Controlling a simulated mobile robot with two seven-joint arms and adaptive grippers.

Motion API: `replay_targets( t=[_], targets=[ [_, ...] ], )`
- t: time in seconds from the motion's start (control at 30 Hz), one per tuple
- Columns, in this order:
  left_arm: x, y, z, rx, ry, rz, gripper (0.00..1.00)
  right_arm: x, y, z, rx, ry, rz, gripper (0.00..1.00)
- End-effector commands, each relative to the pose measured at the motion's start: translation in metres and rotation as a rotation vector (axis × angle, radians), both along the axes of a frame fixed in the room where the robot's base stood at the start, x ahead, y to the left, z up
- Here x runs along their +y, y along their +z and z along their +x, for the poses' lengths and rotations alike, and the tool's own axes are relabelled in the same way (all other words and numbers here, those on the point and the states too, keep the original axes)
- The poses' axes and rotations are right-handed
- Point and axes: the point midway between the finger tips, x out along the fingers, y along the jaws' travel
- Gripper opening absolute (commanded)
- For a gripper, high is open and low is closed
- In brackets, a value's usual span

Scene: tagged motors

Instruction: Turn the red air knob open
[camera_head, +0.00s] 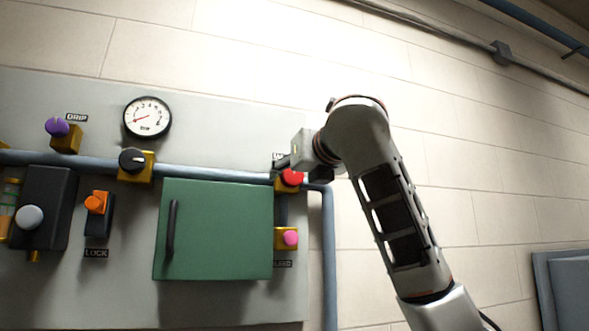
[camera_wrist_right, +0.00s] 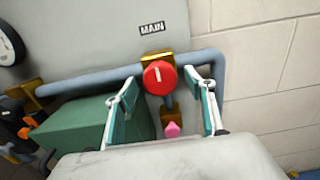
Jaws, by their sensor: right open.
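The red knob (camera_head: 291,177) sits on a yellow block at the right end of the blue-grey pipe, at the upper right corner of the green door. In the right wrist view the red knob (camera_wrist_right: 160,78) is round, with a short white mark near upright on its face and a MAIN label (camera_wrist_right: 152,28) above. My right gripper (camera_head: 286,161) is at the knob from the right and partly covers its label. In the wrist view its fingers (camera_wrist_right: 164,84) are open, one on each side of the knob, with gaps visible. I cannot tell if they touch it. My left gripper is out of view.
A green door (camera_head: 222,230) with a dark handle is below left of the knob. A pink knob (camera_head: 290,237) sits below the red one. A black knob (camera_head: 132,160), a gauge (camera_head: 147,117) and an orange lock switch (camera_head: 97,203) are further left.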

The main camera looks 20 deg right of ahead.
Motion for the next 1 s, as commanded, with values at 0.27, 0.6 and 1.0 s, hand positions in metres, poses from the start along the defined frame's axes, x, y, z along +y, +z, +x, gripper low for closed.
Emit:
replay_targets(
  t=[0.27,0.6,1.0],
  targets=[
    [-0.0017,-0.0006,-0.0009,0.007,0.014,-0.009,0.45,0.0,-0.0002,0.0069,-0.002,-0.001,0.0,0.54],
    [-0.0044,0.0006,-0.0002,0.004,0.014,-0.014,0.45,-0.0001,-0.0002,0.0066,-0.001,-0.001,0.0,0.15],
    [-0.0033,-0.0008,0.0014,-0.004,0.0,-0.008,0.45,-0.0002,-0.001,0.0066,0.002,-0.001,0.084,0.15]
  ],
)
